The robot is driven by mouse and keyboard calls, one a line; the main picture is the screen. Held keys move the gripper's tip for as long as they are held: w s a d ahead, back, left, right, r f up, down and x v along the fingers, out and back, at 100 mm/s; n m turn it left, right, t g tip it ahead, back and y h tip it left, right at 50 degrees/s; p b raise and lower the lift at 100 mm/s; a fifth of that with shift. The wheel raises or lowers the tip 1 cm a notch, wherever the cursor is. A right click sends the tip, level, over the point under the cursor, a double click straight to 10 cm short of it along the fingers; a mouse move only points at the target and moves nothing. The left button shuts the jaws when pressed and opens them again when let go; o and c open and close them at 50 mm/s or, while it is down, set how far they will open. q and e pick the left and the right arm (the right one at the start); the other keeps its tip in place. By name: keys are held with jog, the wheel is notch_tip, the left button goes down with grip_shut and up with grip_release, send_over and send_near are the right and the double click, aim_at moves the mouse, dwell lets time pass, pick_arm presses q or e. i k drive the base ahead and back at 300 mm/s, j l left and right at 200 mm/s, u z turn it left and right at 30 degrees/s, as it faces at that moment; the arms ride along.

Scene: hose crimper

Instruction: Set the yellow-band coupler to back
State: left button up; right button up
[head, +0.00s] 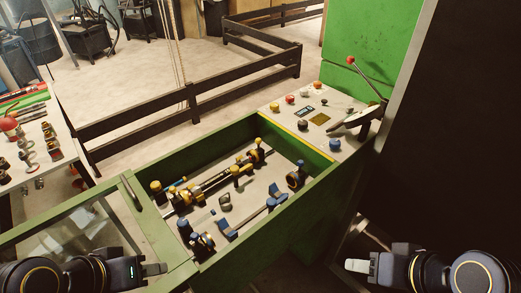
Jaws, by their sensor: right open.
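The yellow-band coupler assembly (214,184) lies along the far side inside the green machine's open bay. It is a dark and silver bar with yellow bands, running from lower left to upper right. Dark-bodied knobs with yellow tops stand along it, one at the near left (155,187), one at the middle (236,172) and one at the far right end (257,143). The coupler's exact setting is too small to tell. My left gripper (157,268) is at the bottom left, apart from it; its jaw gap is unclear. My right gripper (357,265) is open and empty, outside the bay.
A blue-marked assembly (226,229) lies on the near side of the bay. The green bay wall (280,208) surrounds both. A control panel (341,133) with coloured buttons and a red-knobbed lever (369,77) stands at right. A parts table (45,150) is at left, dark railings (195,95) behind.

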aim_at(257, 152)
jog(key=i+l+u, duration=0.2)
jog(key=l, duration=0.25)
jog(key=u, duration=1.35)
